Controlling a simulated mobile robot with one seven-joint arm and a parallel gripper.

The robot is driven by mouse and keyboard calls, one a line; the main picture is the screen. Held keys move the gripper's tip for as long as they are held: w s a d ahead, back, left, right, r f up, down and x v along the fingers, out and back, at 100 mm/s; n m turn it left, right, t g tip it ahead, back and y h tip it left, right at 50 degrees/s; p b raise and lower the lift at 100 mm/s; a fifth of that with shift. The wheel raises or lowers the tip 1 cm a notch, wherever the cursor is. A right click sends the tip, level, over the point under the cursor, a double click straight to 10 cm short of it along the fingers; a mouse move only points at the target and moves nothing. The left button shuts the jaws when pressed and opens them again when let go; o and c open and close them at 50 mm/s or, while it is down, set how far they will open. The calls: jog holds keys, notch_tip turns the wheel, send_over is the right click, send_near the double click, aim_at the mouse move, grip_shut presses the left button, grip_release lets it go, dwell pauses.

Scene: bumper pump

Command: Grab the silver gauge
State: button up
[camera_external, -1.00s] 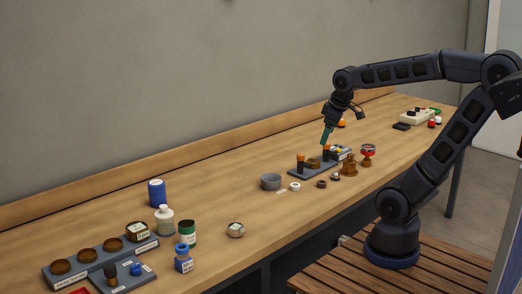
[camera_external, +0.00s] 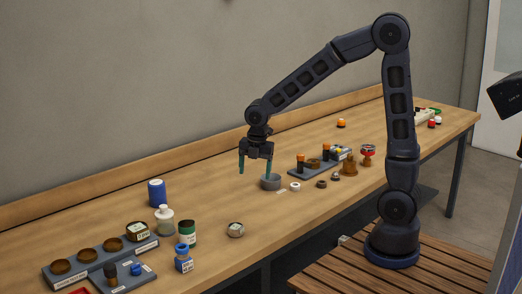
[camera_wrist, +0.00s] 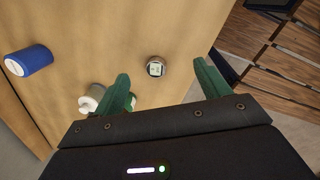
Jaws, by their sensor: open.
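The silver gauge (camera_external: 236,230) is a small round puck with a pale face, lying on the wooden table near its front edge. In the wrist view the gauge (camera_wrist: 156,67) shows ahead of my gripper, between the lines of the two fingers. My gripper (camera_external: 255,171) has two green fingers spread apart with nothing between them. It points down above the table, behind and to the right of the gauge and clear of it. The open fingers also show in the wrist view (camera_wrist: 160,85).
A grey bowl (camera_external: 270,182) stands close to my right finger. A blue cylinder (camera_external: 157,193), a white bottle (camera_external: 165,221), a green-banded jar (camera_external: 188,234) and a blue-capped bottle (camera_external: 183,260) stand left of the gauge. Bare table lies between the gauge and the bowl.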

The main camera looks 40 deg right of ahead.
jog(key=w+a+f+n+g, duration=0.1)
jog(key=w+a+f+n, duration=0.1)
jog(key=a+f+n, duration=0.6)
jog(key=m, duration=0.1)
send_over(235, 225)
jog(key=f, duration=0.6)
jog(key=shift+w+f, duration=0.1)
jog(key=shift+w, duration=0.2)
jog(key=shift+s+f, duration=0.2)
jog(key=shift+f, duration=1.15)
jog(key=shift+s+f, duration=0.2)
jog(key=shift+f, duration=1.1)
jog(key=shift+c, duration=0.2)
jog(key=c, duration=1.1)
